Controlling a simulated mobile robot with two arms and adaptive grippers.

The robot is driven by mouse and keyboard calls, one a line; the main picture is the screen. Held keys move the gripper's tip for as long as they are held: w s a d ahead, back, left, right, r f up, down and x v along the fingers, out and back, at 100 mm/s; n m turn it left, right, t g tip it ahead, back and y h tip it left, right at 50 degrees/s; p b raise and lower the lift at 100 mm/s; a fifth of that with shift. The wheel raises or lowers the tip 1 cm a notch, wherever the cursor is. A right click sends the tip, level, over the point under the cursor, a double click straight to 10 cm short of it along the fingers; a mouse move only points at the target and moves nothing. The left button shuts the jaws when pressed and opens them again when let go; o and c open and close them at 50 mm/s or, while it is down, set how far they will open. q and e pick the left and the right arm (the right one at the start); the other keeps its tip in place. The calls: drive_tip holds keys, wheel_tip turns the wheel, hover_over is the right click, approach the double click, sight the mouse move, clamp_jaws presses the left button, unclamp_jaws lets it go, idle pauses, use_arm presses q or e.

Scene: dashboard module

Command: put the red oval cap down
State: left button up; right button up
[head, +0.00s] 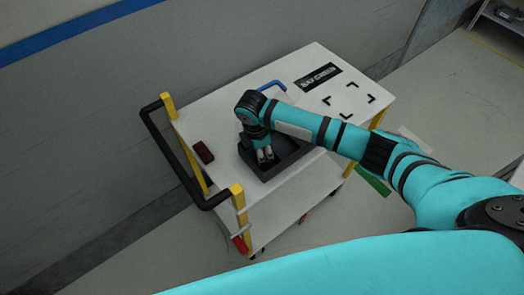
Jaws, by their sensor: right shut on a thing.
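My right gripper (264,156) points down into the black tray (268,178) on the white cart top. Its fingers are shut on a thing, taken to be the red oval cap. The cap itself cannot be made out; the fingers and the tray wall hide it or it is too small to see. Whether it touches the tray floor cannot be told. My left gripper is not in view.
A dark red block (204,152) lies on the cart top (300,195), left of the tray. A blue handle-like piece (271,86) is behind my wrist. Black corner marks (349,99) frame a clear spot at right. A black push bar (172,155) edges the left side.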

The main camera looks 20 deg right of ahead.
drive_tip(key=shift+f, duration=0.15)
drive_tip(key=o, duration=0.9)
drive_tip(key=shift+o, duration=0.2)
drive_tip(key=shift+s+a+r+b, duration=0.15)
drive_tip(key=shift+r+b, duration=0.1)
drive_tip(key=shift+r, duration=1.05)
drive_tip(key=shift+w+a+r+b, duration=0.15)
drive_tip(key=shift+r+b, duration=0.15)
drive_tip(key=shift+r, duration=1.05)
drive_tip(key=shift+s+a+r+b, duration=0.15)
drive_tip(key=shift+r+b, duration=0.1)
drive_tip(key=shift+r, duration=1.05)
